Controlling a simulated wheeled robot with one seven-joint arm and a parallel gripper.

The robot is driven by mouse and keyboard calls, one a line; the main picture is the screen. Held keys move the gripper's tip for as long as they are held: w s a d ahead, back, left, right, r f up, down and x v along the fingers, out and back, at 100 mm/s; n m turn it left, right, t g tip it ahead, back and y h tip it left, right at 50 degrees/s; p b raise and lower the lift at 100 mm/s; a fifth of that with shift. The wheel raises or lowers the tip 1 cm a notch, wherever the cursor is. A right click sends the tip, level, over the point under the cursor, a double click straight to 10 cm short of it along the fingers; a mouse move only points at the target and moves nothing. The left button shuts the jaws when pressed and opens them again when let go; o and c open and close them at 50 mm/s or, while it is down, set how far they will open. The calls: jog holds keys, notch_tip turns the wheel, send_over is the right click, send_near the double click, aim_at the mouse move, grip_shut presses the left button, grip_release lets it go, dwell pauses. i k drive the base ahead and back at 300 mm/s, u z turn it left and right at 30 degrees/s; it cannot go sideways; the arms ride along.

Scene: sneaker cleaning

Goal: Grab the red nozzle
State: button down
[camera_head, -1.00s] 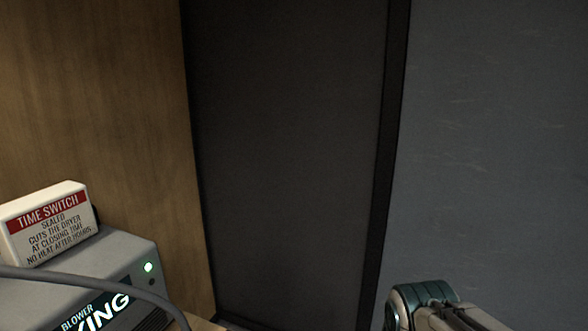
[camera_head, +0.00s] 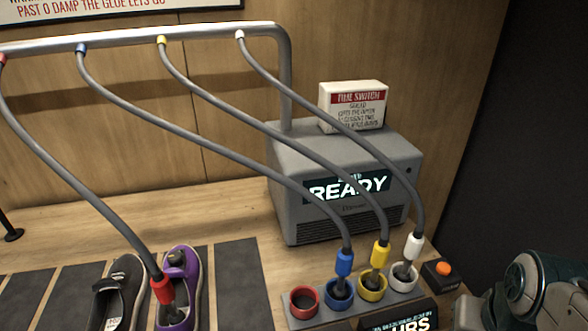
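The red nozzle (camera_head: 162,291) hangs at the end of a grey hose and sits in the opening of a purple sneaker (camera_head: 183,272) at the lower left. Its hose runs up to a red collar (camera_head: 3,59) on the metal rail. The red ring holder (camera_head: 304,301) in the dock is empty. Part of my arm shows at the lower right, well apart from the red nozzle. My gripper's fingers are outside the view.
Blue (camera_head: 344,263), yellow (camera_head: 380,254) and white (camera_head: 413,246) nozzles stand in their matching holders, their hoses slanting across the space. A grey blower (camera_head: 345,190) reading READY stands behind. An orange button (camera_head: 442,269) is right of the dock. A black shoe (camera_head: 119,290) lies left of the purple one.

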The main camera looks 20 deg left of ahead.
aim_at(162, 285)
jog(key=u, duration=1.85)
jog(key=k, duration=0.5)
jog(key=u, duration=0.85)
jog(key=i, duration=1.1)
jog(key=z, duration=0.35)
